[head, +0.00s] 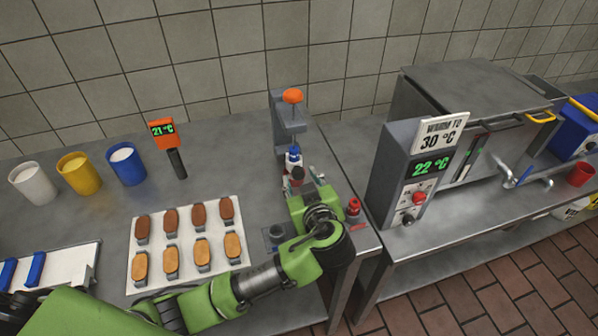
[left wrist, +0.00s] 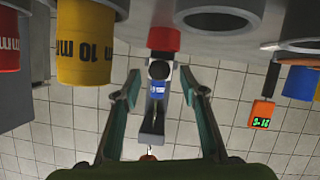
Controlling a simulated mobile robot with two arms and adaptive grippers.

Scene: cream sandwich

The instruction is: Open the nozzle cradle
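A grey stand (head: 290,118) with an orange knob (head: 292,96) rises at the back of the table near the wall. A small blue-and-white part (head: 293,154) sits at its front; I cannot tell which part is the cradle. In the left wrist view, which is upside down, the stand (left wrist: 152,122) lies between my fingers with the blue part (left wrist: 158,90), a black round part and a red piece (left wrist: 163,38). My left gripper (head: 301,176) is open; its two fingers (left wrist: 160,76) flank these parts with gaps either side. My right gripper is not in view.
A white tray (head: 188,286) of several brown and tan biscuits lies left of the stand. White, yellow and blue cups and a 21 °C thermometer (head: 163,128) stand behind it. A red-topped item (head: 353,206) is close by my wrist. A warming machine (head: 402,165) stands right.

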